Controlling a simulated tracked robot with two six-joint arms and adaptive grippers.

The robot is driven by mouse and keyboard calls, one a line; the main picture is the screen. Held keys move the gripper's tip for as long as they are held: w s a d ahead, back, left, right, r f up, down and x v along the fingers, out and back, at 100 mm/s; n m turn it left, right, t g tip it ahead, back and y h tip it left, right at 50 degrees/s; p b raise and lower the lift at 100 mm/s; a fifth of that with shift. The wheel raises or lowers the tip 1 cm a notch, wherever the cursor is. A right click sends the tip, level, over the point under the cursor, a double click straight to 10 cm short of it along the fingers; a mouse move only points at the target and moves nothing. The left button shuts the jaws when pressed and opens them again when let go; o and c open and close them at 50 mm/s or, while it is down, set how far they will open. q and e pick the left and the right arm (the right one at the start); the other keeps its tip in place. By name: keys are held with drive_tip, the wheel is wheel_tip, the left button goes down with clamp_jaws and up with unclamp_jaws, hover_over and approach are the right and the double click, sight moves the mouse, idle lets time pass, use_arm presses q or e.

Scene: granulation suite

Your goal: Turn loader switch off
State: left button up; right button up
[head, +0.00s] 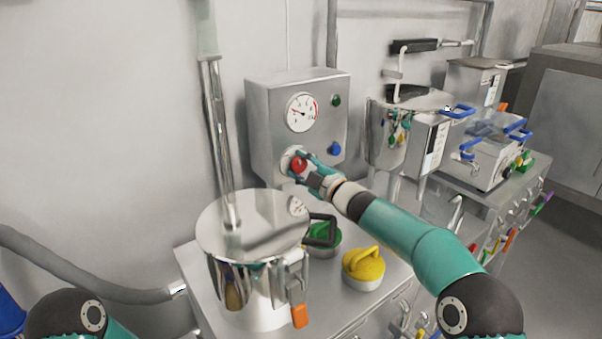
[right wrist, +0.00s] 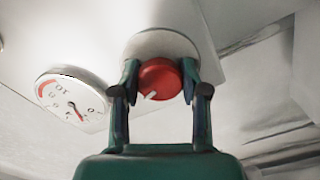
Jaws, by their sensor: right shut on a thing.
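The loader switch is a red knob (head: 299,165) on a pale round plate, low on the front of a grey control box (head: 262,120) on the wall. My right gripper (head: 304,164) reaches it from the lower right and is shut on it. In the right wrist view the red knob (right wrist: 160,80) sits between the two fingers of my right gripper (right wrist: 160,88). A white mark on the knob points to the lower left in that view. The left gripper is out of view; only a part of my left arm shows at the bottom left.
The box also carries a round gauge (head: 302,112), a green button (head: 337,101) and a blue knob (head: 335,149). Below stand a steel vessel (head: 250,225) with a pipe, a green-lidded item (head: 322,238) and a yellow-handled lid (head: 363,268). More equipment stands at the right.

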drive_tip(key=n, duration=0.1)
drive_tip(key=n+b, duration=0.1)
drive_tip(key=n, duration=0.1)
drive_tip(key=shift+a+f+n, duration=0.1)
drive_tip(key=shift+f+n, duration=0.15)
drive_tip(key=shift+n, duration=0.05)
drive_tip(key=shift+n+b, duration=0.65)
drive_tip(key=shift+n, duration=0.45)
drive_tip(key=shift+f, duration=0.15)
drive_tip(key=o, duration=1.1)
drive_tip(key=shift+o, duration=0.2)
drive_tip(key=shift+r, duration=0.2)
drive_tip(key=shift+r, duration=0.1)
drive_tip(key=shift+s, duration=0.1)
